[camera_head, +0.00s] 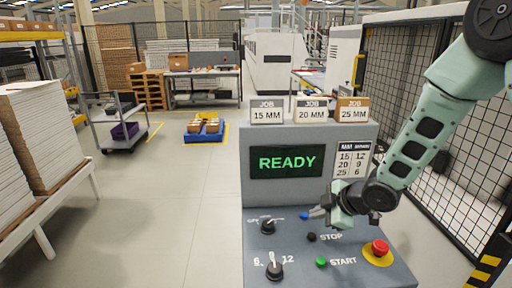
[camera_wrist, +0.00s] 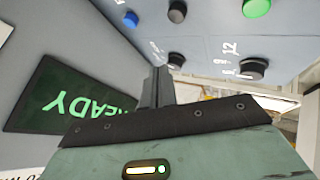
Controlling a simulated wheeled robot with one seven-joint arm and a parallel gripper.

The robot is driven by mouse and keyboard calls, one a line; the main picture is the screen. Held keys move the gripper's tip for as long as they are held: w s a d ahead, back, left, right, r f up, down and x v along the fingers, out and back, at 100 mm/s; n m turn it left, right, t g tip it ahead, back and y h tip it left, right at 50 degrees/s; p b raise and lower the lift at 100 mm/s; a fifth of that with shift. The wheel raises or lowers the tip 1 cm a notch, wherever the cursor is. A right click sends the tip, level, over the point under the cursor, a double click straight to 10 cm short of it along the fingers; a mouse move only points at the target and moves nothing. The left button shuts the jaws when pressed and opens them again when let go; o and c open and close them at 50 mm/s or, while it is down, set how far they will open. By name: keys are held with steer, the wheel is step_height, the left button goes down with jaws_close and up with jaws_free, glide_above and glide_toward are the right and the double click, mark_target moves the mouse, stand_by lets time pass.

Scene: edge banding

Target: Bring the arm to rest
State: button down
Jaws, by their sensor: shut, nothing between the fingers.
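My gripper (camera_head: 317,214) is shut and empty, at the end of my pale green arm, which reaches in from the right. It is over the grey control console (camera_head: 262,191), close to the blue button (camera_head: 304,216); I cannot tell whether it touches it. In the wrist view my shut fingers (camera_wrist: 157,85) point toward the panel, and the blue button (camera_wrist: 131,19) shows apart from them at the upper left. The console display (camera_head: 287,161) reads READY in green.
The console carries a red emergency button (camera_head: 379,247), a green START button (camera_head: 321,262), a black STOP button (camera_head: 311,237) and two knobs. Job cards (camera_head: 310,110) stand on top. A mesh fence (camera_head: 440,130) is at right. Open floor (camera_head: 185,200) lies left.

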steer(key=s+a+r+m+g+h+b, duration=0.1)
steer(key=s+a+m+g+b, duration=0.1)
steer(key=s, duration=0.8)
steer(key=s+a+m+g+h+b, duration=0.2)
steer(key=s+m+b, duration=0.1)
steer(key=s, duration=0.8)
steer(key=s+a+r+m+g+h+b, duration=0.1)
steer(key=s+a+m+g+b, duration=0.1)
steer(key=s, duration=0.9)
steer(key=shift+a+r+m+g+h+b, duration=0.2)
steer(key=shift+r+m+g+h+b, duration=0.15)
steer(key=shift+m, duration=0.55)
